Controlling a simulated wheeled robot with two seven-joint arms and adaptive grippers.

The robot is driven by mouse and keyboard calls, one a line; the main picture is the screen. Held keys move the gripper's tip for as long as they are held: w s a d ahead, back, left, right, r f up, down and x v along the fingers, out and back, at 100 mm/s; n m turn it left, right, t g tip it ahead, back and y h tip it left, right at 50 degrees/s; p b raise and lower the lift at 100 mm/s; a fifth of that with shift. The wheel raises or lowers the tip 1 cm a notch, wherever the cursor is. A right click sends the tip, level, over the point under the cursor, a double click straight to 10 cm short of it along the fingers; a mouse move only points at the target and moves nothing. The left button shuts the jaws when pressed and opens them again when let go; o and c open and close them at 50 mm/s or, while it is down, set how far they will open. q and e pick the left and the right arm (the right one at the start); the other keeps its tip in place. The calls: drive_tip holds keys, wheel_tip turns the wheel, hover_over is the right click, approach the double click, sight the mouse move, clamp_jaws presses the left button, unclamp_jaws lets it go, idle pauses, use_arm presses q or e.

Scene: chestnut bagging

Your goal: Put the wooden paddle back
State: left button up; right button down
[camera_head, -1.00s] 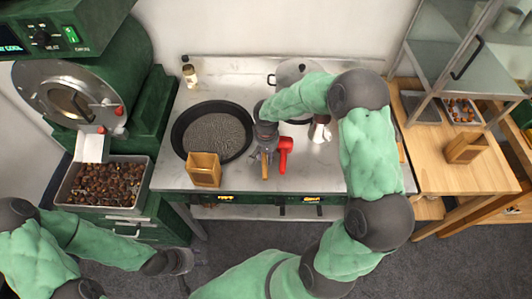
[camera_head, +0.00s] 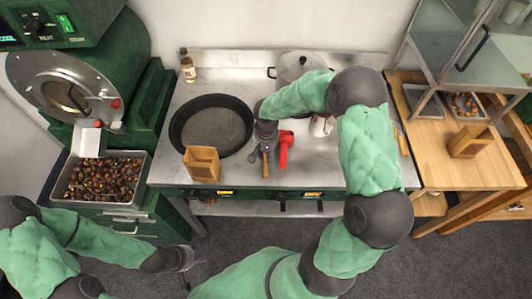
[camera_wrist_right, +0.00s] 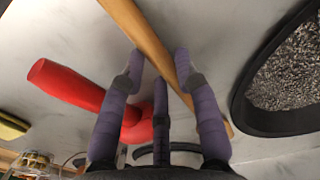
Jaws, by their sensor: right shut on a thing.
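The wooden paddle shows as a light wooden bar (camera_wrist_right: 143,35) in the right wrist view, running between my right gripper's fingers. Its wooden end (camera_head: 265,168) pokes out below that gripper in the head view. My right gripper (camera_head: 266,146) is low over the steel worktop and shut on the paddle; its purple fingers (camera_wrist_right: 158,68) lie on both sides of the bar. The rest of the paddle is hidden by the gripper and arm. My left gripper (camera_head: 184,258) hangs in front of the worktop at lower left, away from the paddle; its jaws are too small to read.
A red tool (camera_head: 285,150) lies just right of the paddle. A round dark pan (camera_head: 179,128) and a wooden box (camera_head: 202,165) are to the left. A lidded pot (camera_head: 300,68) stands behind. A chestnut tray (camera_head: 57,188) sits at far left; a wooden table (camera_head: 440,165) is at right.

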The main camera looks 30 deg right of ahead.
drive_tip(key=shift+f, duration=0.25)
drive_tip(key=c, duration=0.8)
unclamp_jaws()
drive_tip(key=shift+c, duration=0.2)
drive_tip(key=shift+r, duration=0.15)
wheel_tip(320, 180, up, 12)
drive_tip(key=shift+s+f, duration=0.1)
drive_tip(key=shift+f, duration=0.1)
